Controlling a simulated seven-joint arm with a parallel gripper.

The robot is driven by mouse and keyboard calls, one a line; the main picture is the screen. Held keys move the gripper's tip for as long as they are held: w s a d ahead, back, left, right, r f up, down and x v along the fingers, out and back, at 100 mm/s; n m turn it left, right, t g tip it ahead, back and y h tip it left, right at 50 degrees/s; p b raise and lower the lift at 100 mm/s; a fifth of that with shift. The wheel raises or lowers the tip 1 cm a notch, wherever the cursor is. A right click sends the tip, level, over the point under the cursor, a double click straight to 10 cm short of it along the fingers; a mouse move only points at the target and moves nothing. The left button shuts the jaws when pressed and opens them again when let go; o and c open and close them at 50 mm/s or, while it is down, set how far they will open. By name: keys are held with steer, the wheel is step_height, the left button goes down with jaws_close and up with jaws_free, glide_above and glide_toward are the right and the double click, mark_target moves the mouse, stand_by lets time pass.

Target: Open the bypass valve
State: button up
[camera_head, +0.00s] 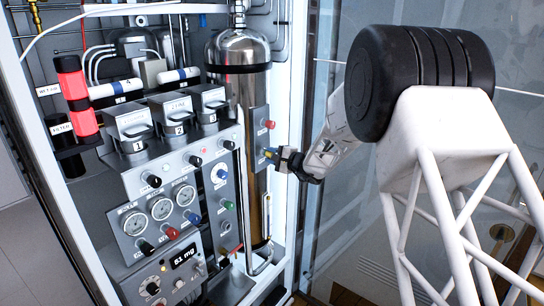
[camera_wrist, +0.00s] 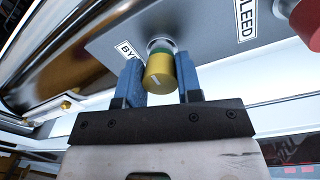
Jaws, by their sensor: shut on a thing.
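The bypass valve is a yellow knob (camera_wrist: 158,76) with a green band at its base, on a grey plate (camera_wrist: 205,45). A partly hidden label beginning "BY" (camera_wrist: 126,50) is beside it. My gripper (camera_wrist: 160,80) has one blue finger on each side of the knob and is shut on it. In the head view my gripper (camera_head: 272,154) reaches in from the right to the plate beside the steel cylinder, and mostly hides the knob.
A red knob (camera_wrist: 306,22) by the "BLEED" label (camera_wrist: 245,19) sits close to the right, and above in the head view (camera_head: 269,124). The steel cylinder (camera_head: 238,50) and the panel with gauges (camera_head: 160,209) stand left of my gripper. A glass pane is behind my arm.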

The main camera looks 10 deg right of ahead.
steer(key=n, duration=0.4)
steer(key=shift+f, duration=0.1)
steer(key=n, duration=1)
steer(key=shift+d+t, duration=0.1)
steer(key=shift+t, duration=0.3)
steer(key=n, duration=1.1)
steer(key=o, duration=0.9)
